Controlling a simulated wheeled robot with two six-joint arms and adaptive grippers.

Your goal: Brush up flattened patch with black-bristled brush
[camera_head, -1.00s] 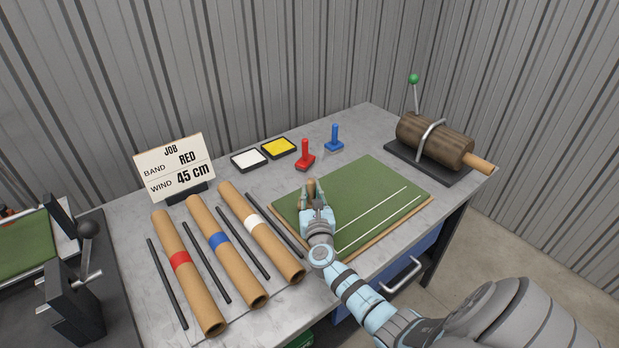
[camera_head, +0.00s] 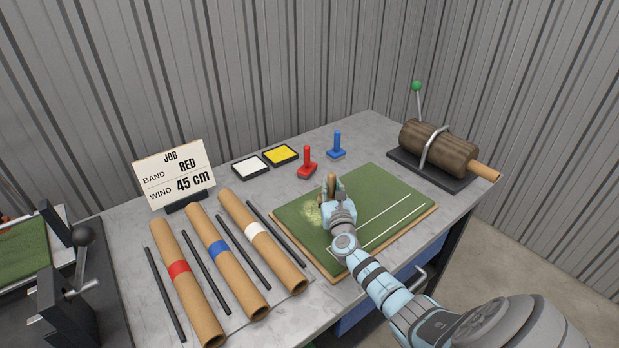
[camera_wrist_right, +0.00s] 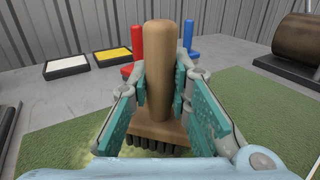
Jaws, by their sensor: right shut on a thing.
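The brush (camera_wrist_right: 160,75) has an upright wooden handle, a wooden block and a row of dark bristles. My right gripper (camera_wrist_right: 160,90) is shut on its handle. In the head view my right gripper (camera_head: 333,192) is over the green turf board (camera_head: 370,190), and the handle top (camera_head: 332,181) shows between the fingers. A pale yellowish flattened patch (camera_head: 311,213) lies on the turf just left of the gripper. In the wrist view the bristles (camera_wrist_right: 155,146) are at or close to the turf; I cannot tell whether they touch. My left gripper is not in view.
Red (camera_head: 307,163) and blue (camera_head: 337,146) handled stamps and white (camera_head: 250,167) and yellow (camera_head: 281,155) pads stand behind the board. Several cardboard tubes and dark rods lie left of it. A log-like roller (camera_head: 437,148) stands at the back right.

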